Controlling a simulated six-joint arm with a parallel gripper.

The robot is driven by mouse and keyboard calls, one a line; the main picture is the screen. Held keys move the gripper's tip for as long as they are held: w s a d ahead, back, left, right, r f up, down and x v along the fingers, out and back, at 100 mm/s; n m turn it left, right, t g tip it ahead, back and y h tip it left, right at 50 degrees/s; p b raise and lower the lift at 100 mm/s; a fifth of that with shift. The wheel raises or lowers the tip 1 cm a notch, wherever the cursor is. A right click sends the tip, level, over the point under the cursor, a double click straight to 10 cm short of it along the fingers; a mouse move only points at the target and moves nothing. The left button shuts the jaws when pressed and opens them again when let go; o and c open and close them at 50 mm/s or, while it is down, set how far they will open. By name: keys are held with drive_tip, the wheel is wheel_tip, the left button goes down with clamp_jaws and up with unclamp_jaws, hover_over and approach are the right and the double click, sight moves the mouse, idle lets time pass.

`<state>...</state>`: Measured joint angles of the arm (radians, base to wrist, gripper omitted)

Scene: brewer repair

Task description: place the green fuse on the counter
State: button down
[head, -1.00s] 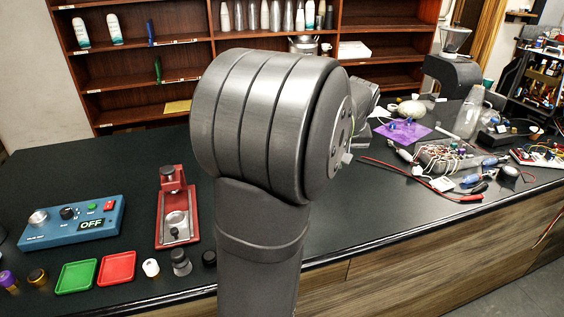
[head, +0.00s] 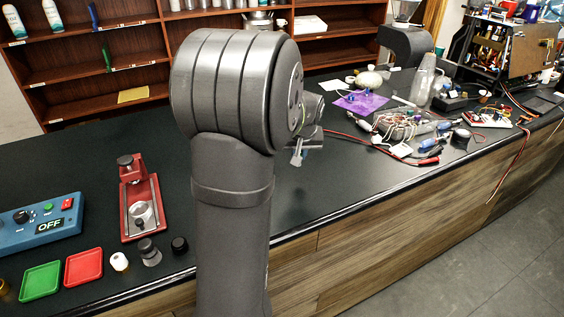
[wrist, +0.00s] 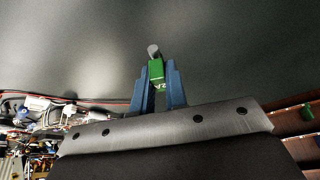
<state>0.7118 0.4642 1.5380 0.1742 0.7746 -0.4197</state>
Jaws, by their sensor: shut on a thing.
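The green fuse (wrist: 157,72) shows in the wrist view, with a grey rounded end and dark markings. My gripper (wrist: 160,82) has its two blue fingers shut on it. The fuse is held over a plain dark surface, which looks like the counter; the gap below it cannot be judged. In the head view my gripper (head: 298,155) shows partly behind my arm, over the counter (head: 330,190), and the fuse cannot be made out there.
A red press (head: 140,205), a blue OFF box (head: 42,225), a green tray (head: 40,281) and a red tray (head: 83,267) are at left. The counter's middle is bare.

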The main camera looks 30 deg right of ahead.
drive_tip(key=w+f, duration=0.1)
drive_tip(key=w+a+f, duration=0.1)
drive_tip(key=w+a, duration=0.1)
drive_tip(key=w, duration=0.1)
drive_tip(key=shift+f, duration=2.35)
drive_tip(key=shift+f, duration=0.1)
drive_tip(key=c, duration=1.4)
unclamp_jaws()
drive_tip(key=shift+c, duration=0.2)
drive_tip(key=shift+s+r, duration=0.1)
drive_tip(key=shift+r, duration=0.4)
drive_tip(key=v, duration=1.1)
drive_tip(key=shift+s, duration=0.2)
